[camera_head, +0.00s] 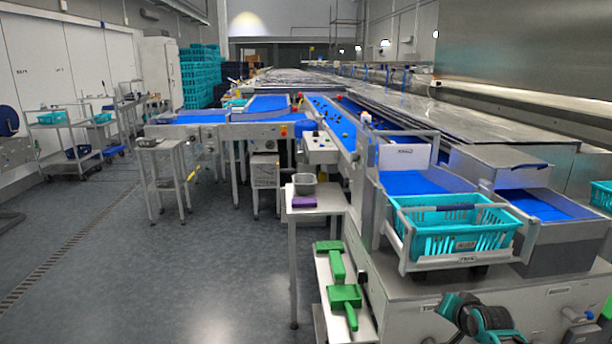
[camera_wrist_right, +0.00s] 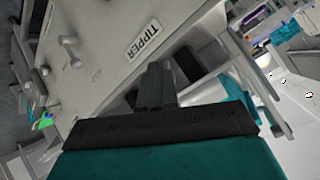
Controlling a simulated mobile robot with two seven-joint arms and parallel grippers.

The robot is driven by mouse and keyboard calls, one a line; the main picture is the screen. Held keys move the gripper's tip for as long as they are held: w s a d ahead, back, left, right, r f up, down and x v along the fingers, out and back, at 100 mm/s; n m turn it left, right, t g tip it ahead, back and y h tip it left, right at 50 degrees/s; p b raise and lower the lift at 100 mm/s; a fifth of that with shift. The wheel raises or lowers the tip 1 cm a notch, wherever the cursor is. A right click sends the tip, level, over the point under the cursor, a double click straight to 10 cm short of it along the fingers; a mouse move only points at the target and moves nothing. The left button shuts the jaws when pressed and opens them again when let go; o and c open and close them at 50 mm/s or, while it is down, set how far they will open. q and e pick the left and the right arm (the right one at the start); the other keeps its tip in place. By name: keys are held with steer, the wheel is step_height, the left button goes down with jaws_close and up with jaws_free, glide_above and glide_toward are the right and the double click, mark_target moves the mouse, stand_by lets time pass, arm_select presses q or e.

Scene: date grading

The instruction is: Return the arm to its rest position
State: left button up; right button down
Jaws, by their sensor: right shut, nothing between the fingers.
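My right gripper (camera_wrist_right: 155,72) shows in the right wrist view, with its dark fingers together and nothing held between them. Its black crossbar and teal body fill the bottom of that view. The fingers point toward a pale metal panel (camera_wrist_right: 95,50) with a label reading TIPPER; I cannot tell the exact gap. In the head view, a teal and black part of my arm shows at the bottom right, in front of the machine's metal front; its fingers cannot be made out there. My left gripper is not in view.
A teal crate (camera_head: 455,222) sits in a metal frame at the machine's near end, beside blue belts (camera_head: 415,183). A small side table (camera_head: 318,202) holds a grey tub (camera_head: 305,184).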

steer(key=s+a+f+n+y, duration=0.1)
steer(key=s+a+f+n, duration=0.4)
steer(key=s, duration=0.7)
steer(key=s+a+f+n+y, duration=0.15)
steer(key=s+a+f, duration=0.4)
steer(key=s, duration=0.55)
steer(key=s+a+r+n, duration=0.1)
steer(key=s+a, duration=0.1)
steer(key=s, duration=0.3)
steer(key=s+a+r+n, duration=0.1)
steer(key=s+a+n, duration=0.1)
steer(key=s, duration=0.3)
steer(key=shift+s+a+r, duration=0.3)
steer(key=shift+s+r, duration=0.1)
